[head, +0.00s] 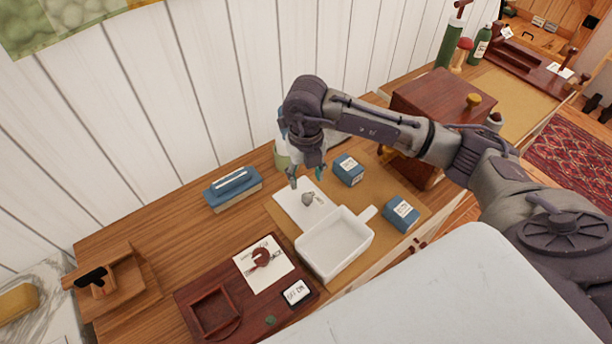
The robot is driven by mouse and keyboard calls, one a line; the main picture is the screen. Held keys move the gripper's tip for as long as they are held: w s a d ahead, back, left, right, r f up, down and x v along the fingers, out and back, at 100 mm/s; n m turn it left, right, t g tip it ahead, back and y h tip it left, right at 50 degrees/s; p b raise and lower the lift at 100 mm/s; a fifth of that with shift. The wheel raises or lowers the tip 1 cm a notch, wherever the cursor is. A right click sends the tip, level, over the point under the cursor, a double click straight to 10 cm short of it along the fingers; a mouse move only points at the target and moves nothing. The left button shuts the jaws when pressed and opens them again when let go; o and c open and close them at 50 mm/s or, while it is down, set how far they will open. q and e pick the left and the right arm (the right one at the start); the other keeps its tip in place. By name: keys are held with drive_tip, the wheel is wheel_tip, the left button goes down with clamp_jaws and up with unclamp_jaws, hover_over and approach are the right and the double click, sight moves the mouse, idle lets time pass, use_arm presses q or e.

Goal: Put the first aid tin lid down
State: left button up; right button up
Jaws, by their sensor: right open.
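My right gripper (306,176) is open, its fingers pointing down above the far side of a tan mat (384,200). Below it lies a flat white rectangular piece (288,205) with a small grey lump (308,198) on it; I cannot tell whether this is the lid or a card. Beside it, nearer me, a shallow white open tin (335,245) stands on the mat and looks empty. A small white flat part (366,213) shows at its far right corner. The fingers appear empty. My left gripper is not in view.
A blue-topped block (232,188) stands left of the mat. A dark red tray (190,295) with a card (263,262) is at the front. A wooden cabinet (440,97) stands behind my right arm.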

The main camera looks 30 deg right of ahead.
wheel_tip(320, 180, up, 11)
drive_tip(key=b, duration=0.2)
idle(0.6)
